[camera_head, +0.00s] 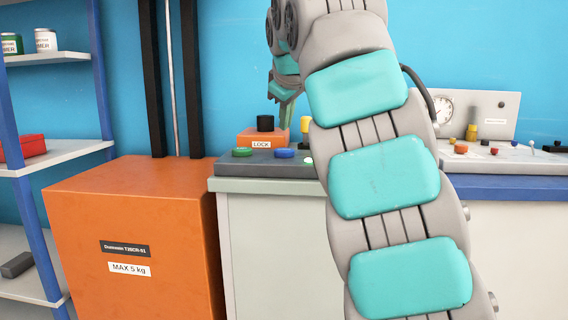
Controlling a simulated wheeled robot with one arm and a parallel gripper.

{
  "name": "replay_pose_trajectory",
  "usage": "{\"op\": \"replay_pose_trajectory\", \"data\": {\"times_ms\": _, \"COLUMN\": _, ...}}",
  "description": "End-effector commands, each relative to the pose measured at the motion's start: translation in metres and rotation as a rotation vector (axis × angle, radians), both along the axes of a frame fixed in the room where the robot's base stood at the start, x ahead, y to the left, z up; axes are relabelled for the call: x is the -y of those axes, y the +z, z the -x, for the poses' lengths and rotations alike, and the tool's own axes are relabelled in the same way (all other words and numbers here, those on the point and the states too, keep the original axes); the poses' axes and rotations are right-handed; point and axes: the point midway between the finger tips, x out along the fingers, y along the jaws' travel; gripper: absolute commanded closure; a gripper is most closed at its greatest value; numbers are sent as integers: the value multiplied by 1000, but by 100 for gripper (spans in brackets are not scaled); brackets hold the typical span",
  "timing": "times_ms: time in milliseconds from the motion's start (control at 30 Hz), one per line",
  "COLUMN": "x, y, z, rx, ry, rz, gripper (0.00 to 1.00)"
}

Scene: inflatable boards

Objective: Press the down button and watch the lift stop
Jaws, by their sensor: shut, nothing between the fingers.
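A dark control panel (226,168) lies on the counter, with a green button (242,152) and a blue button (285,153) on top. I cannot read which one is the down button. A small pale lit spot (307,160) shows to their right, partly behind my arm. My gripper (287,125) points down from above, shut and empty, over the back of the panel near the blue button. It appears apart from the button. The orange lift unit (130,225), labelled "MAX 5 kg", stands left of the counter with dark upright rails (152,80). No lift platform is clearly visible.
An orange "LOCK" box (250,139) with a black knob (265,123) sits behind the buttons. My arm hides the panel's right side. A gauge board (490,115) and small knobs stand farther right. A shelf (70,155) with jars is at the left.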

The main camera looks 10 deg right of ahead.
Motion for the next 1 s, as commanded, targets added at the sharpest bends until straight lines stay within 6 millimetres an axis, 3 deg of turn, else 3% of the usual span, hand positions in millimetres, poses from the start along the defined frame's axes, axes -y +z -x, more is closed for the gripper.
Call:
{"op": "replay_pose_trajectory", "data": {"times_ms": 33, "x": 0, "y": -14, "z": 0, "rx": 0, "ry": 0, "rz": 0, "gripper": 100}}
{"op": "replay_pose_trajectory", "data": {"times_ms": 200, "x": 0, "y": -26, "z": 0, "rx": 2, "ry": 1, "rz": -1, "gripper": 100}}
{"op": "replay_pose_trajectory", "data": {"times_ms": 1000, "x": 0, "y": -27, "z": 0, "rx": 1, "ry": 1, "rz": 0, "gripper": 100}}
